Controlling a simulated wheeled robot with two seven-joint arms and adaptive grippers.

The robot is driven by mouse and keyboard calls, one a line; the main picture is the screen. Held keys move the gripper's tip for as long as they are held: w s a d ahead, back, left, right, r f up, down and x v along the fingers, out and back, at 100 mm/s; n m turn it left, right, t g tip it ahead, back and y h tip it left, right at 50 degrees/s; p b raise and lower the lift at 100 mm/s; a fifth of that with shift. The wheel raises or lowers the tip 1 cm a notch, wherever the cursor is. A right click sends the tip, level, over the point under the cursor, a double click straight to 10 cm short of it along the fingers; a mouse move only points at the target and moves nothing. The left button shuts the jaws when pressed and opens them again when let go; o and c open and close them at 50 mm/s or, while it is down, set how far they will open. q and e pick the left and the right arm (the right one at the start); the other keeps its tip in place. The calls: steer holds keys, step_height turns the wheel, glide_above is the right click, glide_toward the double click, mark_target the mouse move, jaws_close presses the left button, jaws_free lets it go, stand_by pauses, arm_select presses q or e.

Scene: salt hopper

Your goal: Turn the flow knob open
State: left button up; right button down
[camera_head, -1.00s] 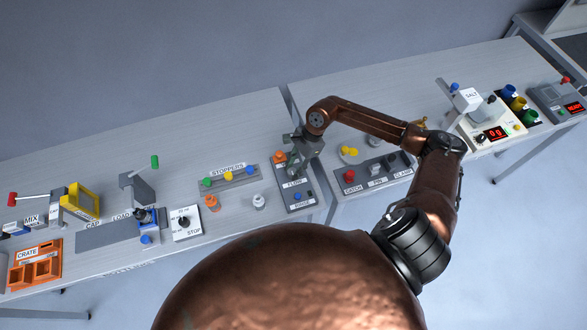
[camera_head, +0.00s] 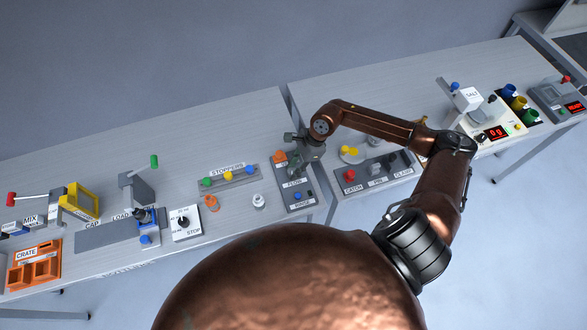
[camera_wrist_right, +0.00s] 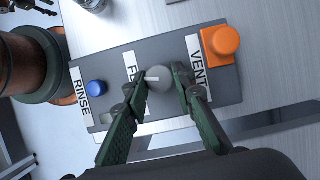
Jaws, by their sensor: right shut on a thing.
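The flow knob (camera_wrist_right: 159,79) is a round grey knob with a white pointer line. In the right wrist view it sits on the dark grey panel (camera_wrist_right: 118,66), beside the white FLOW label (camera_wrist_right: 130,66); the pointer lies toward that label. My right gripper (camera_wrist_right: 156,80) is shut on the knob, one green-black finger on each side. In the head view my right gripper (camera_head: 297,172) is over the panel (camera_head: 305,206), and it hides the knob. My left gripper is not seen.
On the same panel are an orange VENT button (camera_wrist_right: 222,41) and a blue RINSE button (camera_wrist_right: 96,88). A row of stoppers (camera_head: 228,177) and a small white bottle (camera_head: 259,201) stand left of it. A CATCH, PIN, CLAMP panel (camera_head: 352,189) stands right, past a table gap.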

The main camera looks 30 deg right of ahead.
steer(key=m+t, duration=0.1)
steer(key=m, duration=0.3)
steer(key=shift+s+m+t+h, duration=0.2)
steer(key=shift+m+t+h, duration=0.1)
steer(key=shift+t, duration=0.1)
steer(key=m, duration=0.2)
steer(key=shift+a+m+t+h, duration=0.15)
steer(key=shift+m+t+h, duration=0.25)
steer(key=m+h+b, duration=0.1)
steer(key=m, duration=0.2)
steer(key=shift+a+m+t, duration=0.1)
steer(key=shift+m+t, duration=0.2)
steer(key=shift+m+h+b, duration=0.95)
steer(key=shift+m+h, duration=0.05)
steer(key=shift+m, duration=1)
steer(key=c, duration=1.6)
jaws_free()
steer(key=shift+s+r, duration=0.1)
